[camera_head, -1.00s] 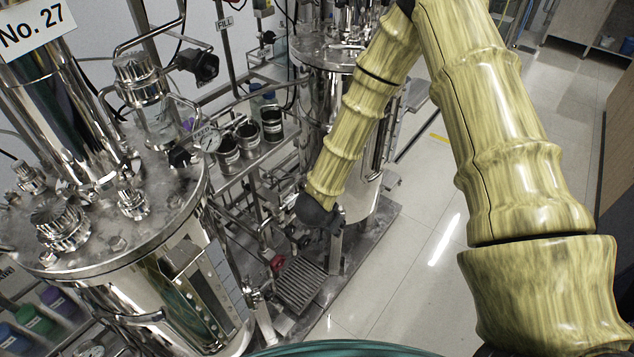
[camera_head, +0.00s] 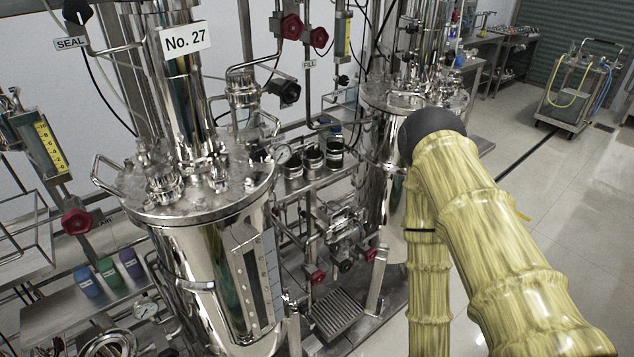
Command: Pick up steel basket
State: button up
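I cannot clearly make out the steel basket. A round shiny metal thing (camera_head: 110,343) shows at the bottom left, cut by the picture's edge; I cannot tell whether it is a basket. A flat slatted steel grate (camera_head: 335,313) lies low on the skid between the two vessels. My arm comes in from the lower right, bends at a dark joint, and its far part runs down out of the bottom edge. My gripper is out of the frame, so its hold is hidden.
A steel vessel labelled No. 27 (camera_head: 208,245) stands at left centre, a second vessel (camera_head: 378,170) behind. Blue, green and purple containers (camera_head: 109,271) sit on a left shelf. A wheeled cart (camera_head: 577,93) stands at the back right. The right floor (camera_head: 560,190) is clear.

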aim_at(312, 161)
jog(key=z, duration=0.2)
jog(key=i, duration=1.05)
jog(key=u, duration=0.1)
